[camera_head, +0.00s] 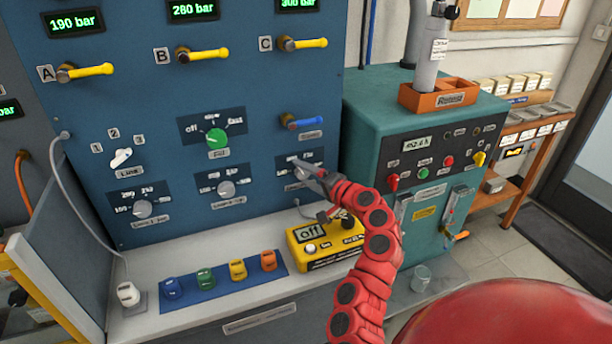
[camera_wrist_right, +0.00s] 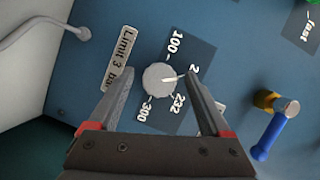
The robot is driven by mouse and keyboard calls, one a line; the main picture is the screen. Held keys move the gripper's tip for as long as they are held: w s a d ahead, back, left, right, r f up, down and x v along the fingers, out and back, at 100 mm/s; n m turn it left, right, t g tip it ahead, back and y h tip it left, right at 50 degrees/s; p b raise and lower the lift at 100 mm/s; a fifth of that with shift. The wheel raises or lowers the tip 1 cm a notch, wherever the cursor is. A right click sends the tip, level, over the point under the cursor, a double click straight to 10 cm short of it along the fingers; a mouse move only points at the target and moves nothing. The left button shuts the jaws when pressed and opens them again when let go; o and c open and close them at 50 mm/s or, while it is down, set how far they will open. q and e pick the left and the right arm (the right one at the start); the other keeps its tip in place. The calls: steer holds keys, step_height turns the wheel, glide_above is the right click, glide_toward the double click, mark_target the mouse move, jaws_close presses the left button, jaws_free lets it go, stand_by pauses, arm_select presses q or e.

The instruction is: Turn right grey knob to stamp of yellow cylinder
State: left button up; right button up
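The right grey knob (camera_wrist_right: 159,79) shows in the right wrist view on a dark plate with marks 100, 232 and 300 and one partly hidden mark. Its white pointer line points to the right in that view. My right gripper (camera_wrist_right: 160,65) is open, its fingers on either side of the knob with visible gaps. In the head view my right gripper (camera_head: 312,176) reaches the panel and mostly hides this knob. A yellow piece (camera_head: 238,269) with a pale label stands on the blue mat (camera_head: 190,298); its stamp is too small to read. My left gripper is not in view.
Two other grey knobs (camera_head: 143,208) (camera_head: 226,188) sit left on the blue panel. Blue, green and orange pieces flank the yellow one. A blue-handled valve (camera_wrist_right: 272,130) sits near the knob.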

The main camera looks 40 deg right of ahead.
steer(key=shift+s, duration=0.1)
steer(key=s, duration=0.4)
steer(key=s+d+r+b, duration=0.1)
steer(key=s, duration=0.4)
steer(key=s+d+b, duration=0.1)
steer(key=s, duration=0.4)
steer(key=shift+r, duration=0.3)
steer(key=shift+s+d+r+p, duration=0.15)
steer(key=shift+s+r+p, duration=0.1)
steer(key=shift+s+p, duration=0.25)
steer(key=shift+s, duration=0.95)
